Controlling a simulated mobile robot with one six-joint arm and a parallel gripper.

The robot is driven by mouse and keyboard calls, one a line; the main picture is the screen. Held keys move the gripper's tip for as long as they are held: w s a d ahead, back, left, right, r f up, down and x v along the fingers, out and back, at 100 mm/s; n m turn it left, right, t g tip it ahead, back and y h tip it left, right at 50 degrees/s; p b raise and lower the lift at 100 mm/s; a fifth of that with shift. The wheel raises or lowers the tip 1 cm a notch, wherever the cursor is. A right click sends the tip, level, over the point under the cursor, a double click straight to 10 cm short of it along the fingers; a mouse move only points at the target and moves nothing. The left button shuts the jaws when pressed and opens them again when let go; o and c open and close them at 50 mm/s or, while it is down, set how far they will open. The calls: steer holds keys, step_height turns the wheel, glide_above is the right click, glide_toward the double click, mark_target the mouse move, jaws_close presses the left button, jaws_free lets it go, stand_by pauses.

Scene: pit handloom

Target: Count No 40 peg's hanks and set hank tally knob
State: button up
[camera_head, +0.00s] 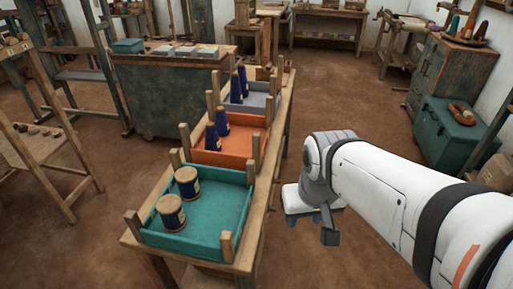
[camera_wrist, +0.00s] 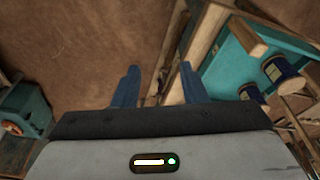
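My gripper (camera_wrist: 158,86) shows in the wrist view with its two blue fingers apart and nothing between them. In the head view my gripper (camera_head: 315,218) hangs over the bare floor, to the right of the long wooden bench. I cannot make out a peg marked No 40, hanks on a peg, or a hank tally knob in either view. A wooden board (camera_head: 14,45) with small marks or knobs stands at the far left of the head view, too small to read.
The bench (camera_head: 262,200) carries a teal tray (camera_head: 215,205), an orange tray (camera_head: 232,140) and a grey tray (camera_head: 258,101), with spools and blue cones. A teal chest (camera_head: 443,135) with an orange-brown coil (camera_head: 462,113) stands at right. Floor (camera_head: 325,90) beyond the arm is clear.

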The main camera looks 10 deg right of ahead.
steer(key=shift+w+d, duration=0.1)
steer(key=shift+w, duration=0.15)
steer(key=m+t+y+b, duration=0.3)
steer(key=m+y+b, duration=1.5)
steer(key=m, duration=0.6)
glide_toward(272, 209)
steer(key=h, duration=0.1)
steer(key=b+x, duration=0.1)
steer(key=x, duration=0.6)
steer(key=shift+w+b, duration=0.35)
